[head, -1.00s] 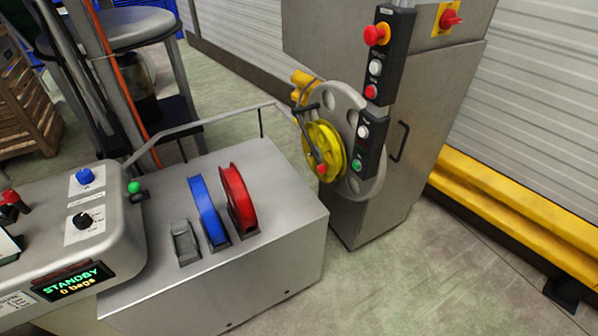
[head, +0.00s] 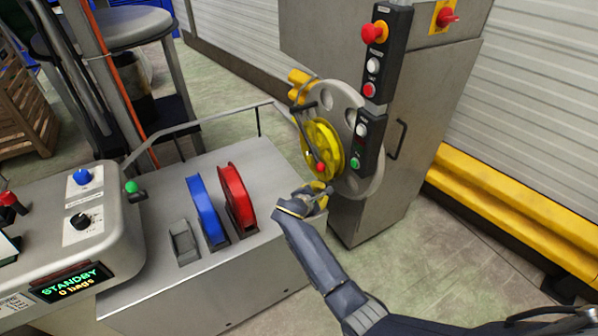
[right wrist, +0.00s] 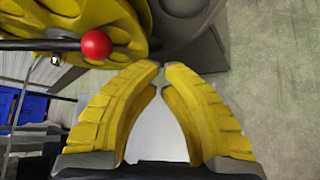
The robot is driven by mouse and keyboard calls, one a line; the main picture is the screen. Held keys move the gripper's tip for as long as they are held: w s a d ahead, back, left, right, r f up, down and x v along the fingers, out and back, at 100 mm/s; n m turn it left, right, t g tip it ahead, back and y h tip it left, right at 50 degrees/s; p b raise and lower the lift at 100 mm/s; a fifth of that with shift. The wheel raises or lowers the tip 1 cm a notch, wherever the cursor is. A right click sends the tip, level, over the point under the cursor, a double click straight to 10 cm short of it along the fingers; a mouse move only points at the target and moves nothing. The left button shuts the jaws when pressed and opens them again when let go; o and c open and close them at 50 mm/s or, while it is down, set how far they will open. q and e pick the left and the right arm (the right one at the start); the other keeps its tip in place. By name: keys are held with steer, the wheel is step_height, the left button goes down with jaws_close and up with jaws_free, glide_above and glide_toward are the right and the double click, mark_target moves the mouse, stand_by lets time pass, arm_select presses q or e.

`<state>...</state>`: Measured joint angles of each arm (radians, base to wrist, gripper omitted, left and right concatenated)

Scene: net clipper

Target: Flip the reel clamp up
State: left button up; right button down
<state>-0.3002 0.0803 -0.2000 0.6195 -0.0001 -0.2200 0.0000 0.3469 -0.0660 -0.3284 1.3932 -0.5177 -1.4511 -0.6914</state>
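The yellow reel (head: 329,138) stands on a grey disc on the side of a grey cabinet. A dark lever with a red knob (head: 320,168) lies across the reel's front, the knob low. I take this lever to be the reel clamp. My right gripper (head: 320,190) is just below the knob. In the right wrist view the red knob (right wrist: 96,44) and its dark rod are at upper left, apart from the fingers. The yellow fingers (right wrist: 160,78) come together at their tips with nothing between them. My left gripper is not in view.
A control box (head: 368,143) with buttons hangs beside the reel on the cabinet (head: 375,205). A steel bench (head: 262,165) with a blue wheel (head: 203,210) and a red wheel (head: 238,198) is to the left.

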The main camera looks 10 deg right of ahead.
steer(key=w+a+r+y, duration=0.1)
steer(key=a+r, duration=0.1)
steer(key=a, duration=0.3)
steer(key=w+a+r+t, duration=0.1)
steer(key=a+r, duration=0.2)
steer(key=a, duration=0.1)
steer(key=shift+w+a+r+m+y, duration=0.25)
steer(key=shift+a+m+y, duration=0.05)
steer(key=shift+a+y, duration=0.1)
steer(key=shift+d, duration=0.1)
steer(key=w+d+f, duration=0.2)
steer(key=w+d, duration=0.3)
steer(key=d, duration=0.2)
steer(key=shift+w+d+f, duration=0.15)
steer(key=shift+w+f, duration=0.05)
steer(key=shift+w, duration=0.05)
stand_by(0.6)
